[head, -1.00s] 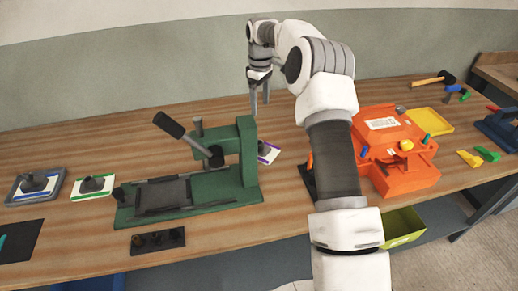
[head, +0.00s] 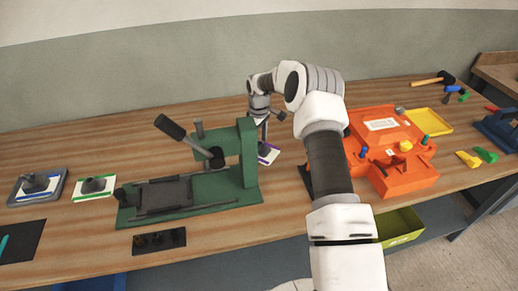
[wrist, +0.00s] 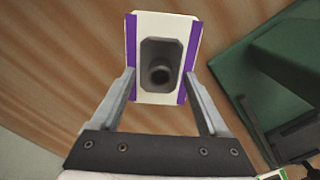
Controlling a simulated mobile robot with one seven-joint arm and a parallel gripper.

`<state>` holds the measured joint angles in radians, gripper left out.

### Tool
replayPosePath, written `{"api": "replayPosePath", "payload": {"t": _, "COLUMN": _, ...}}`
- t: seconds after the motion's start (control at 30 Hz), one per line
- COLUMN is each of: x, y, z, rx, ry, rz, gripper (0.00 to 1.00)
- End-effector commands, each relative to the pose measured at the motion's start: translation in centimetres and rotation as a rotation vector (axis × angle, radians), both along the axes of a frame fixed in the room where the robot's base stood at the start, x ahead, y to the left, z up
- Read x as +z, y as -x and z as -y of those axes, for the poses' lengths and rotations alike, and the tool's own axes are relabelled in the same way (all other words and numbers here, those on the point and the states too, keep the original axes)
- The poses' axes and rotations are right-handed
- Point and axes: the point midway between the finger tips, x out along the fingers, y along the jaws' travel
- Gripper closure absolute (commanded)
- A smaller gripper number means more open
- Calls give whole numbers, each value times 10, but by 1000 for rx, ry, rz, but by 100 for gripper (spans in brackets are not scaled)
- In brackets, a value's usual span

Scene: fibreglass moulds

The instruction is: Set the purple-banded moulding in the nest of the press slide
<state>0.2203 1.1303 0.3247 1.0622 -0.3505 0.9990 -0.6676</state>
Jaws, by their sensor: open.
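The purple-banded moulding (wrist: 143,88) is a white plate with purple side bands and a dark grey raised block with a round knob on top. In the wrist view it lies between and just beyond the fingers of my gripper (wrist: 162,80), which is open. In the head view the moulding (head: 268,155) lies on the bench right of the green press, and my gripper (head: 262,135) is low over it, partly hidden. The green press (head: 247,160) has a lever and a dark slide (head: 165,191) at its front left. No moulding shows on the slide.
A green-banded moulding (head: 95,187) and a blue-banded moulding in a grey tray (head: 38,186) lie left of the press. A black strip with knobs (head: 158,240) lies in front. An orange mould (head: 395,160) stands to the right. The press body (wrist: 255,80) is close beside my gripper.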

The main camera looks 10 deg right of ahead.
Motion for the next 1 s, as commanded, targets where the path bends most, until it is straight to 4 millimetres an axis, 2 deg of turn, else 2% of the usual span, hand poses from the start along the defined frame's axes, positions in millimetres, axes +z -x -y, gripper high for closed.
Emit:
{"api": "replayPosePath", "payload": {"t": 0.1, "x": -9, "y": 0, "z": 0, "rx": -1, "ry": -1, "rz": -1, "gripper": 22}}
{"api": "replayPosePath", "payload": {"t": 0.33, "x": -10, "y": 0, "z": 0, "rx": 0, "ry": 0, "rz": 0, "gripper": 22}}
{"api": "replayPosePath", "payload": {"t": 0.77, "x": -10, "y": 0, "z": 0, "rx": 0, "ry": 0, "rz": 0, "gripper": 99}}
{"api": "replayPosePath", "payload": {"t": 1.0, "x": -9, "y": -1, "z": 0, "rx": 0, "ry": 0, "rz": 1, "gripper": 100}}
